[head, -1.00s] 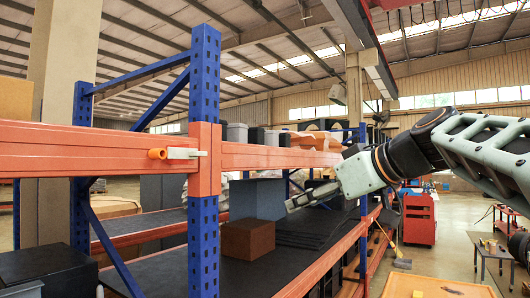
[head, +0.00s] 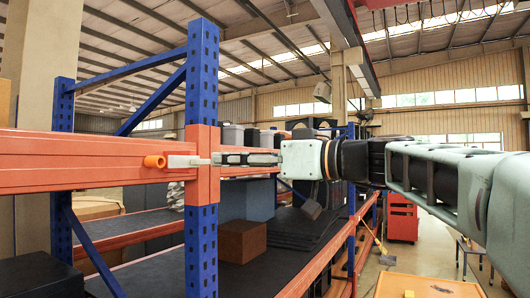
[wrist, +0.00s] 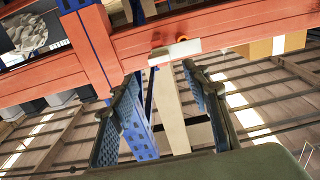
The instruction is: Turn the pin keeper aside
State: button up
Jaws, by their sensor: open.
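The pin keeper (head: 187,161) is a pale flat bar lying level across the face of the orange beam (head: 80,160), beside the blue upright. The orange round pin (head: 154,161) sticks out at the keeper's left end. In the wrist view the keeper (wrist: 175,52) lies just beyond the fingertips, with the orange pin (wrist: 157,42) partly behind it. My gripper (head: 216,159) is in front of the upright, its tips close to the keeper's right end. In the wrist view my gripper (wrist: 161,72) is open and empty; I cannot tell whether it touches the keeper.
The blue upright (head: 202,90) and its orange bracket stand right behind my fingers. A brown box (head: 242,240) and a grey-blue box (head: 247,200) sit on the shelf below. A red cart (head: 403,218) stands far right. The space in front of the beam looks clear.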

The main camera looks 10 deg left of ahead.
aim_at(196, 158)
jog(key=p+x, duration=0.2)
jog(key=x, duration=0.3)
jog(key=shift+a+r+p, duration=0.15)
jog(key=shift+a+p, duration=0.05)
jog(key=shift+p, duration=0.15)
jog(key=shift+w+a, duration=0.25)
jog(key=shift+a, duration=0.3)
grip_shut()
